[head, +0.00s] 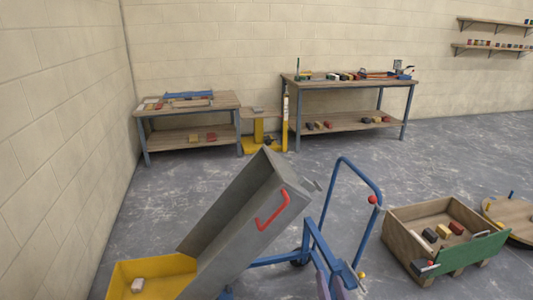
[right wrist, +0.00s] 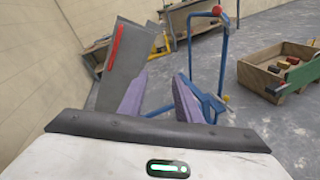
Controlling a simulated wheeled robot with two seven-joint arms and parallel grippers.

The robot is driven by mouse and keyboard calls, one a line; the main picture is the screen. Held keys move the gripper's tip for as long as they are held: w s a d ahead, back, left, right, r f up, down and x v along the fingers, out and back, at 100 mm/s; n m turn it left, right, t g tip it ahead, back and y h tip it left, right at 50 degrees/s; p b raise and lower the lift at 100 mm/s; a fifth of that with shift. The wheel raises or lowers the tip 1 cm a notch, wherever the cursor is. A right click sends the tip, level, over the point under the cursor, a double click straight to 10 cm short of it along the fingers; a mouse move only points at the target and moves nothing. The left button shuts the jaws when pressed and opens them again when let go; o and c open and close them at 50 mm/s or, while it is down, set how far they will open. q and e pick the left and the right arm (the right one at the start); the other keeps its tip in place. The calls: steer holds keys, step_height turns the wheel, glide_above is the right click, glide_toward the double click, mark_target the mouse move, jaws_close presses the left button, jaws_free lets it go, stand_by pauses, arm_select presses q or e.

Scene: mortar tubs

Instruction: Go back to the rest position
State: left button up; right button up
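My right gripper (head: 331,282) shows at the bottom edge of the head view, in front of the blue trolley frame (head: 312,240). In the right wrist view its two purple fingers (right wrist: 161,85) stand apart with nothing held between them. A grey tub (head: 225,225) with a red handle (head: 272,210) is tilted, its lower end at a yellow tub (head: 150,272) on the left. A pale block (head: 138,285) lies in the yellow tub. The grey tub also shows in the right wrist view (right wrist: 128,70), left of the fingers. My left gripper is not in view.
A wooden crate (head: 405,245) with several blocks and a green side stands at right, beside a round wooden top (head: 512,215). Two workbenches (head: 188,112) (head: 345,85) stand along the back wall. Grey floor is free between them and the trolley.

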steer(key=d+n+h, duration=0.2)
steer(key=d, duration=1.4)
steer(key=s+f+m+g, duration=0.5)
steer(key=s+f+m, duration=0.6)
steer(key=s+m, duration=0.15)
steer(key=s+a+f+m+g+y, duration=0.1)
steer(key=s+m+g+y, duration=0.1)
steer(key=s+m, duration=0.6)
steer(key=s+a+f+m+g+y, duration=0.1)
steer(key=s+a+f+m+g, duration=0.1)
steer(key=s+m, duration=0.55)
steer(key=a+m+t+y, duration=0.1)
steer(key=a+m, duration=0.2)
steer(key=a, duration=0.9)
steer(key=shift+s+r, duration=0.2)
steer(key=shift+s, duration=0.2)
